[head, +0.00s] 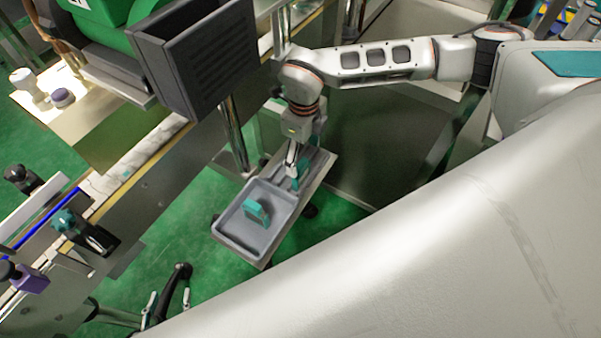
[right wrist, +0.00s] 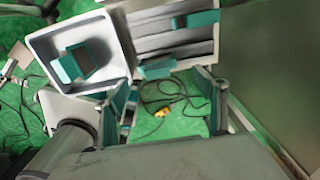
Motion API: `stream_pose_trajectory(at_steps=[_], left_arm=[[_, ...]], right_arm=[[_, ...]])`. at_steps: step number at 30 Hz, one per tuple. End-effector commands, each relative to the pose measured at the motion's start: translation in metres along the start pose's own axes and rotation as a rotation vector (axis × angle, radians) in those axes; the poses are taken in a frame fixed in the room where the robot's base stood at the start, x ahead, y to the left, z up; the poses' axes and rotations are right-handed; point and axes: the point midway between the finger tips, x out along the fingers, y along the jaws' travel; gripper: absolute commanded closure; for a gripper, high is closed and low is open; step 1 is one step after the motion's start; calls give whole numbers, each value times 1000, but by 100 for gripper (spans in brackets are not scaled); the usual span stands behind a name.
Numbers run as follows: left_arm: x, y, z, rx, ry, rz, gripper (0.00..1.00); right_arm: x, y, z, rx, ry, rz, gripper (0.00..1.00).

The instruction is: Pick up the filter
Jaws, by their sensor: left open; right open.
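A teal block with a dark, framed face, likely the filter, lies in the grey tray. The block (head: 256,212) shows in the head view, and the same block (right wrist: 86,60) is at upper left in the right wrist view. My right gripper (head: 295,170) hangs over the far right end of the tray stand, apart from the block. In the right wrist view its teal-padded fingers (right wrist: 165,108) are spread with nothing between them. My left gripper (head: 168,300) is low at the bottom left, open and empty, away from the tray.
The grey tray (head: 231,234) has raised walls. A second compartment (right wrist: 150,42) beside it holds smaller teal pieces (right wrist: 195,19). A dark grey bin (head: 215,60) on the machine stands behind and left. A cable (right wrist: 165,100) lies on the green floor.

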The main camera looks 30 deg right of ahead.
Motion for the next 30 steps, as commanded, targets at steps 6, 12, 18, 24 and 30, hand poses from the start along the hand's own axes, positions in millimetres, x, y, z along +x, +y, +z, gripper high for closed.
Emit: stream_pose_trajectory(at_steps=[6,12,18,24,30], left_arm=[[1,0,2,1,-2,0,53],[3,0,3,5,-1,-2,53],[3,-2,-1,6,4,-4,53],[3,-2,-1,6,5,-5,53],[3,-3,-1,6,5,-5,53]], right_arm=[[23,4,1,-1,2,3,29],[49,4,2,-2,0,3,29],[50,4,3,-2,-2,2,29],[50,4,3,-2,-2,2,71],[50,4,3,-1,-2,2,71]])
